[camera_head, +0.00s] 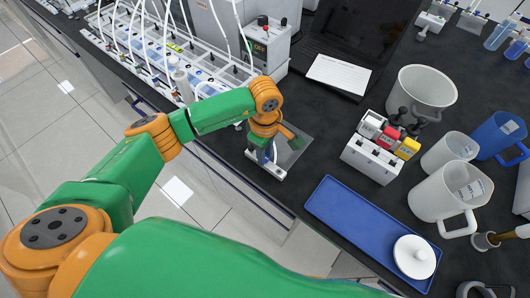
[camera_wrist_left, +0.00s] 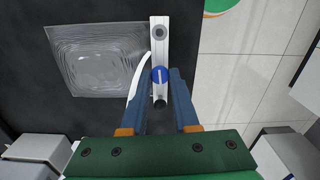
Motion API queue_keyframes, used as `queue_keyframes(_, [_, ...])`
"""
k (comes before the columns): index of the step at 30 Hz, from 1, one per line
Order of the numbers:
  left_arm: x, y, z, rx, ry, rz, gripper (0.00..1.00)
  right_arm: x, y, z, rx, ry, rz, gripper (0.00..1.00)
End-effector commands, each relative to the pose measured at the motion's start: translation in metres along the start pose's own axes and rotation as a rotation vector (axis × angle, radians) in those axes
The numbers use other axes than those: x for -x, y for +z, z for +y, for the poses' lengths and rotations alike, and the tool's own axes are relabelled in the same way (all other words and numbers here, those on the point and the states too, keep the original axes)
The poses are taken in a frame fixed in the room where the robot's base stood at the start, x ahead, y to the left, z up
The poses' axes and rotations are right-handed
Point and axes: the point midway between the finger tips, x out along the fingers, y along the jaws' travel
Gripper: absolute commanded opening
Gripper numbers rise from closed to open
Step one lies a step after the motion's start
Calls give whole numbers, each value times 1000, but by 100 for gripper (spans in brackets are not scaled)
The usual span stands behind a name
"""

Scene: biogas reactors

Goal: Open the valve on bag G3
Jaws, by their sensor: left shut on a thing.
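A clear, flat gas bag (camera_head: 291,150) lies on the dark bench near its front edge, and it also shows in the left wrist view (camera_wrist_left: 95,60). A white bar (camera_wrist_left: 159,40) runs along one side of it and carries a round blue valve (camera_wrist_left: 160,75). A thin white tube curves beside the bar. No G3 label is readable. My left gripper (camera_head: 268,154) is over the bar; in the left wrist view its two blue-grey fingers (camera_wrist_left: 160,82) are on either side of the blue valve, shut on it. In the head view my gripper hides the valve. My right gripper is not in view.
A blue tray (camera_head: 350,225) with a white lid (camera_head: 414,257) lies to the right. A white rack with coloured-capped bottles (camera_head: 372,158) stands behind it. A reactor rack (camera_head: 165,60) with white tubes and a control box (camera_head: 263,45) stand behind my left gripper. White jugs stand at the right.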

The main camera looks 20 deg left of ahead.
Motion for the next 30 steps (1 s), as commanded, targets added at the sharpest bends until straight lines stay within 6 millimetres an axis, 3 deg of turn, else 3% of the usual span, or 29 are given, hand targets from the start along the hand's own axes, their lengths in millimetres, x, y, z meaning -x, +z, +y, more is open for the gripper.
queue_keyframes(30, [-2, 0, 1, 924, 3, -2, 0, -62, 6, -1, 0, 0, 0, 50])
